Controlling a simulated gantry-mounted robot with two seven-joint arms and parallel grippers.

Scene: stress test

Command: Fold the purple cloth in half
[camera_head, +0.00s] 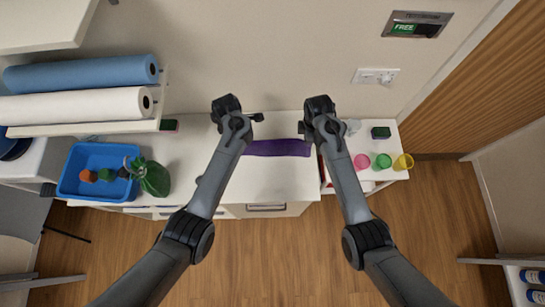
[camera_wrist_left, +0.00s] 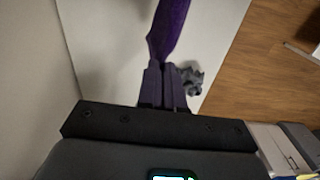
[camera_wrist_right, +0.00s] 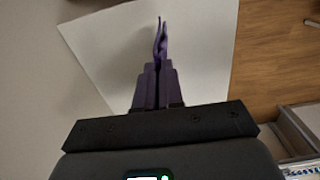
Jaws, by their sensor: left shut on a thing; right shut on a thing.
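The purple cloth (camera_head: 278,147) shows in the head view as a narrow strip between my two arms, over the white worktop. My left gripper (camera_wrist_left: 164,68) is shut on one end of the cloth (camera_wrist_left: 168,28), which runs away from its fingertips in the left wrist view. My right gripper (camera_wrist_right: 158,66) is shut on another part of the cloth (camera_wrist_right: 160,40), seen as a thin, almost edge-on piece in the right wrist view. In the head view the arms hide the cloth's ends. I cannot tell how much of it touches the worktop.
A blue tray (camera_head: 68,186) with small items and a green bag (camera_head: 153,178) stand at the left. Pink (camera_head: 361,161), green (camera_head: 383,160) and yellow (camera_head: 403,162) cups stand at the right. Paper rolls (camera_head: 75,106) lie on a shelf at left. The worktop (camera_head: 275,185) in front is clear.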

